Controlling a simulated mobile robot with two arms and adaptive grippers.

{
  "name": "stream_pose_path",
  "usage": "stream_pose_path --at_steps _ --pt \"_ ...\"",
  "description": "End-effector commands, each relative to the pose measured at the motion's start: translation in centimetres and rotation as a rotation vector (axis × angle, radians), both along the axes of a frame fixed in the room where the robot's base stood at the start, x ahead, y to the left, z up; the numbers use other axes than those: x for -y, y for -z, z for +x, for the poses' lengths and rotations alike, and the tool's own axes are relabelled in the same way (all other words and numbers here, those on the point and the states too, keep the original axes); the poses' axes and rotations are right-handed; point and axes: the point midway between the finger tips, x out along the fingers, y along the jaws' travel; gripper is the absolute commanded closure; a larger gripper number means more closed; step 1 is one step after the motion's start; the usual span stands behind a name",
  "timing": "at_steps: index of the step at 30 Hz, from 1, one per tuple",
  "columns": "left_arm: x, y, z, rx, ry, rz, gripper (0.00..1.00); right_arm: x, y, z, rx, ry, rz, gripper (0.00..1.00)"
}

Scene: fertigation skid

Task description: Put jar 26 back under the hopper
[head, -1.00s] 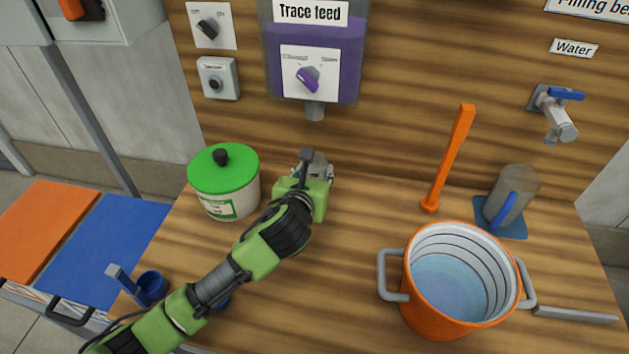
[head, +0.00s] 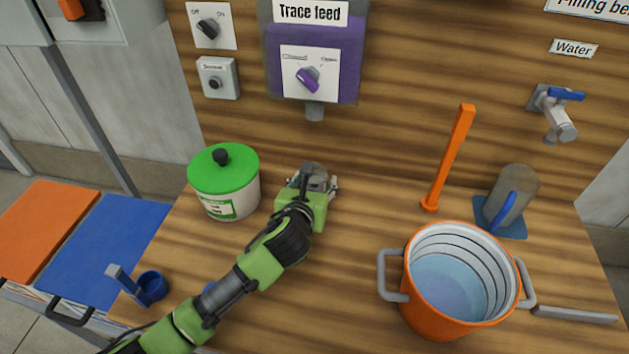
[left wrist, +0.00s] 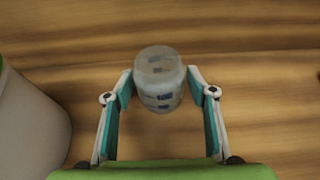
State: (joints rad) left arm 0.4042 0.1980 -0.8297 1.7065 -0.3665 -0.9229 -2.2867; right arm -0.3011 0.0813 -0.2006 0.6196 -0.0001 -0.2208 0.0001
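A small clear jar (head: 312,170) stands on the bench below the spout of the Trace feed hopper (head: 283,60); its number cannot be read. In the left wrist view the jar (left wrist: 158,75) sits between the two fingertips, with small dark marks on it. My left gripper (head: 313,183) is at the jar from the front. In the left wrist view its fingers (left wrist: 159,85) are spread on either side, with a narrow gap to the jar on both sides. The gripper body hides the jar's lower part in the head view. My right gripper is not in view.
A green-lidded tub (head: 225,183) stands close to the left of my left gripper. An orange pot of water (head: 450,285), an orange upright paddle (head: 450,160) and a grey jug (head: 512,195) stand at the right. A blue scoop (head: 150,287) lies at front left.

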Motion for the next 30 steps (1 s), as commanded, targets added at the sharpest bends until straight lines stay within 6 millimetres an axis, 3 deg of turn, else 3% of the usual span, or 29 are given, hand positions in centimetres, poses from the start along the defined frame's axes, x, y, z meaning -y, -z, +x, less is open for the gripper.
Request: stream_pose_path --at_steps 8,21,30 --pt "-0.2 -0.8 -1.1 0.001 0.001 0.000 0.48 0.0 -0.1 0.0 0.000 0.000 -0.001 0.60" --pt "-1.8 -4.0 -8.8 0.001 0.002 0.000 0.48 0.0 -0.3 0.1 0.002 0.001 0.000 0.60" --pt "-2.2 -4.8 -10.9 0.000 0.000 0.000 0.48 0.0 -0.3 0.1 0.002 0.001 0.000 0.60"
